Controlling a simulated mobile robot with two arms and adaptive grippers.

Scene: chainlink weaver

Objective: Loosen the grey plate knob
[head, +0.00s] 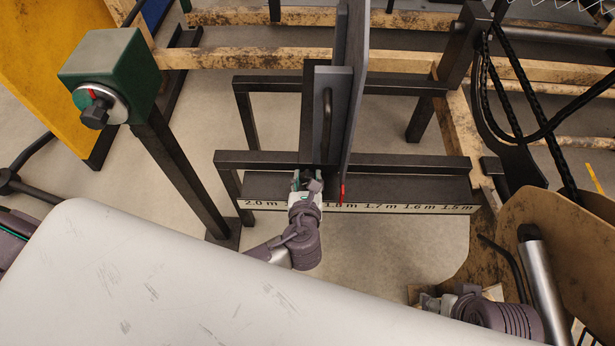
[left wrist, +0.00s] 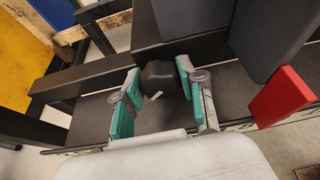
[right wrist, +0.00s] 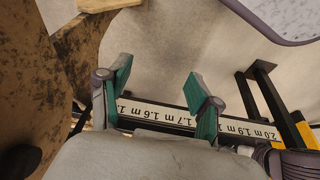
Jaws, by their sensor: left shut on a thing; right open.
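The grey plate (head: 355,95) stands upright on the dark rail with the printed length scale (head: 400,208). A red pointer (head: 342,192) at its foot is near the 1.8 m mark. The plate knob (left wrist: 158,78) is dark and faceted with a small white mark, and sits between the teal fingers in the left wrist view. My left gripper (head: 306,180) is shut on it at the plate's base; in the head view the fingers mostly hide the knob. My right gripper (right wrist: 158,76) is open and empty, above the floor at the lower right of the head view.
A green box (head: 105,70) with another dark knob (head: 95,113) and a red mark stands on a post at left. Black cables (head: 520,95) hang at right. A rusty frame (head: 250,58) runs behind the rail. Brown panels (head: 565,235) stand beside my right arm.

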